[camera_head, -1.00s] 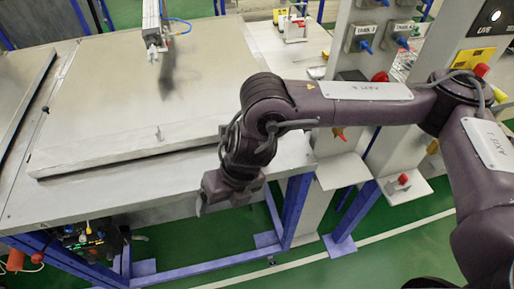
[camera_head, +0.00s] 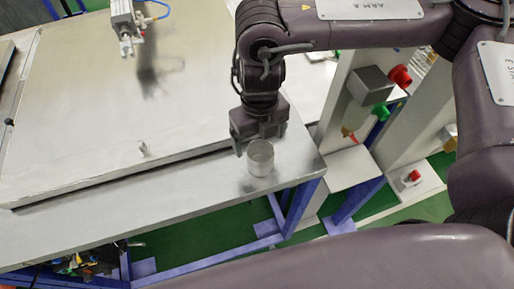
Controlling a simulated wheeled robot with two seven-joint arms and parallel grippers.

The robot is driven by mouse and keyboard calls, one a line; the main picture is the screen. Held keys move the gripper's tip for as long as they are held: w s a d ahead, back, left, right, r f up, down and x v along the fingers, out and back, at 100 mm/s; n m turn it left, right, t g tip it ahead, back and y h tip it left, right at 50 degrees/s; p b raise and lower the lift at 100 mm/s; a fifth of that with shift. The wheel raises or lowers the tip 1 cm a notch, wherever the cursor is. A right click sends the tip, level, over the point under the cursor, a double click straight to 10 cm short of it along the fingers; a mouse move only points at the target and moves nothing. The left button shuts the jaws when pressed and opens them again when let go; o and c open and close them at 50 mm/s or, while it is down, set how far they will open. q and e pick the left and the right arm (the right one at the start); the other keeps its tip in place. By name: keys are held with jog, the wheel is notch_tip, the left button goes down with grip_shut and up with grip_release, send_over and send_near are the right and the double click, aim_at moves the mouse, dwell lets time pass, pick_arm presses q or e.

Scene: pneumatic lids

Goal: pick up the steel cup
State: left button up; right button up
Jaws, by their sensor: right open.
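The steel cup (camera_head: 260,158) stands upright on the bare front strip of the metal table, near its right corner. It looks shiny and pale grey, with an open round top. My right gripper (camera_head: 258,140) points down just behind and above the cup. Its fingers are open. I cannot tell whether a finger touches the cup's rim. My left gripper is not in view.
A large flat metal lid (camera_head: 90,100) covers most of the table (camera_head: 140,205), with a small upright tab near its front edge. A pneumatic cylinder (camera_head: 123,20) hangs over it. A post with a grey box (camera_head: 370,86) and red and green buttons stands right of the table.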

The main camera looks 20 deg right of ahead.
aim_at(260, 157)
jog(key=shift+s+f, duration=0.2)
jog(key=shift+f, duration=0.3)
jog(key=shift+s+f, duration=0.15)
jog(key=shift+f, duration=0.35)
jog(key=shift+s+f, duration=0.1)
jog(key=shift+f, duration=0.25)
notch_tip(260, 157, down, 3)
jog(key=shift+f+p, duration=0.2)
jog(key=shift+p, duration=0.25)
jog(key=shift+f, duration=0.45)
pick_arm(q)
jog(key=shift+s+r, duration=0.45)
pick_arm(e)
jog(key=shift+c, duration=0.4)
jog(key=c, duration=1)
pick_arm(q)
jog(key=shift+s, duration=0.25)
pick_arm(e)
jog(key=shift+r, duration=0.15)
